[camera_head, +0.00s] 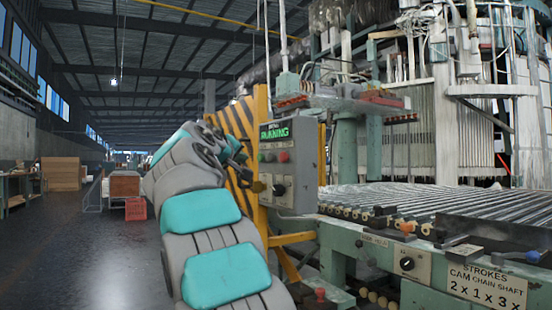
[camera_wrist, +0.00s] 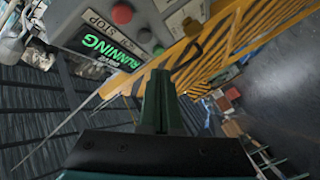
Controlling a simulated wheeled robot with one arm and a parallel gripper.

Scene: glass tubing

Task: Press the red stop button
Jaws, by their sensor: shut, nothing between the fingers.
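The red stop button (camera_head: 284,157) is on the front of a grey control box (camera_head: 304,165), right of a green button (camera_head: 262,158). In the wrist view the red button (camera_wrist: 122,13) is near the top edge, beside the word STOP (camera_wrist: 97,20). My gripper (camera_head: 246,172) is just left of the box, apart from the red button as far as I can tell. In the wrist view my gripper (camera_wrist: 160,74) is shut and empty, its fingertips below and right of the button. A green display (camera_wrist: 105,50) reads RUNNING.
A knob (camera_head: 279,190) sits below the buttons. A yellow and black striped panel (camera_head: 236,122) stands behind my arm. A roller conveyor (camera_head: 430,205) with a green frame extends at the right. The floor (camera_head: 75,235) at the left is open.

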